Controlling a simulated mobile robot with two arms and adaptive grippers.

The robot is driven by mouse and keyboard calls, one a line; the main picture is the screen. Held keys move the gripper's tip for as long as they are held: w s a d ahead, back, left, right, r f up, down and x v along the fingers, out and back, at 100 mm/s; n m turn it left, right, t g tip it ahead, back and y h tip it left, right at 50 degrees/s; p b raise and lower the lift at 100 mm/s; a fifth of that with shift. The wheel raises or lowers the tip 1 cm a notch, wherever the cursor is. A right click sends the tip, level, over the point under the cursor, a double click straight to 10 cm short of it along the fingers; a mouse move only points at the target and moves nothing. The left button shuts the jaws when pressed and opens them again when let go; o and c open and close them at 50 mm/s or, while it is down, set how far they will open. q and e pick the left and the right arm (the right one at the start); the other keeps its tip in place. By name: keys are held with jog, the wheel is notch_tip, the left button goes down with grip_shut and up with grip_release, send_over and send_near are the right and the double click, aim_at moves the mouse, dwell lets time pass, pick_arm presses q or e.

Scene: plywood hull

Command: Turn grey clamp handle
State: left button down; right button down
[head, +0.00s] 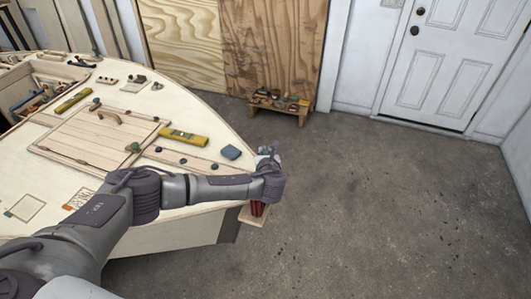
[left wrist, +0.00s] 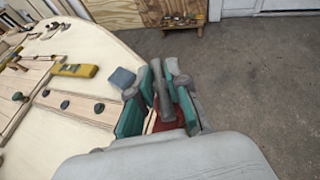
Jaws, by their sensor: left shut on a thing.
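The grey clamp handle (left wrist: 162,96) stands between the two green-padded fingers of my left gripper (left wrist: 163,82) in the left wrist view. The gripper is shut on it. In the head view my left gripper (head: 268,153) is at the right tip of the hull, and the handle is largely hidden behind my wrist. The clamp's red body (head: 258,209) shows below my wrist, above a small wooden ledge (head: 254,218); a bit of red also shows low between the fingers in the left wrist view. My right gripper is in neither view.
The pale plywood hull (head: 215,163) fills the left side. A blue block (head: 231,152) and a yellow level (head: 184,137) lie on its deck near my left arm. A low wooden stool (head: 280,108) with small items stands by the plywood sheets. The concrete floor to the right is clear.

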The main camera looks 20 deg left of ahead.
pick_arm(q)
jog(key=shift+a, duration=0.2)
dwell(1.0)
jog(key=c, duration=0.9)
grip_release()
jog(key=shift+s+d, duration=0.1)
jog(key=v, duration=1.1)
jog(key=shift+s, duration=0.35)
jog(key=shift+d+r, duration=0.15)
